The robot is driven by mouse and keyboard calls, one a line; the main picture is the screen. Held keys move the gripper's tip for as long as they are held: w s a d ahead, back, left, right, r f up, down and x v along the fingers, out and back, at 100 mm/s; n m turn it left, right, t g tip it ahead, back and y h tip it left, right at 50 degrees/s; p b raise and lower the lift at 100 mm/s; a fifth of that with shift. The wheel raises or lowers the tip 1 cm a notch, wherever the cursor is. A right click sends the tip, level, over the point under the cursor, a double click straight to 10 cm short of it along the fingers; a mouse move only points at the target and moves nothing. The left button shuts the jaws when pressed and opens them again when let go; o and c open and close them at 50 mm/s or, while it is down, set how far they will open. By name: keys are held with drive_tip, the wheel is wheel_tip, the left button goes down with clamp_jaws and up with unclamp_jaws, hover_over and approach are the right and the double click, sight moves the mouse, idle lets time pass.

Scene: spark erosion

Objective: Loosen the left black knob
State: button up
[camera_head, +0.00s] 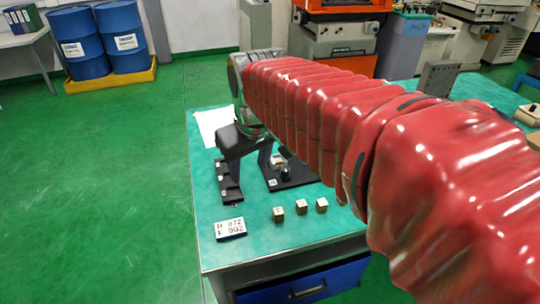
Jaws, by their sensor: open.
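My gripper (251,176) hangs at the end of my red-sleeved arm, pointing down over the left part of the green table (250,248). Its two dark fingers are apart, with green tabletop showing between them. The left finger comes down over a narrow black rail (234,196). The right finger is beside a black fixture plate (296,181) carrying a small block and a dark upright part. The left black knob cannot be picked out clearly; the fingers and dark fixture parts overlap there. I cannot tell whether a finger touches anything.
Three small brass-coloured blocks (301,206) stand in front of the fixture. White paper (212,127) lies at the back left. My arm hides much of the table's right side. Blue drums (86,52) stand far away.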

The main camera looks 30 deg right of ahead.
drive_tip(key=w+d+f+g, duration=0.2)
drive_tip(key=w+d+f, duration=0.1)
drive_tip(key=w+d, duration=0.75)
drive_tip(key=n+g, duration=0.1)
drive_tip(key=g, duration=0.1)
hover_over(286, 169)
wheel_tip(286, 169, down, 7)
drive_tip(key=shift+y, duration=0.3)
drive_tip(key=shift+f, duration=0.15)
wheel_tip(286, 169, down, 14)
drive_tip(key=shift+r, duration=0.2)
drive_tip(key=shift+c, duration=0.2)
drive_tip(key=c, duration=1)
drive_tip(key=shift+n, duration=0.6)
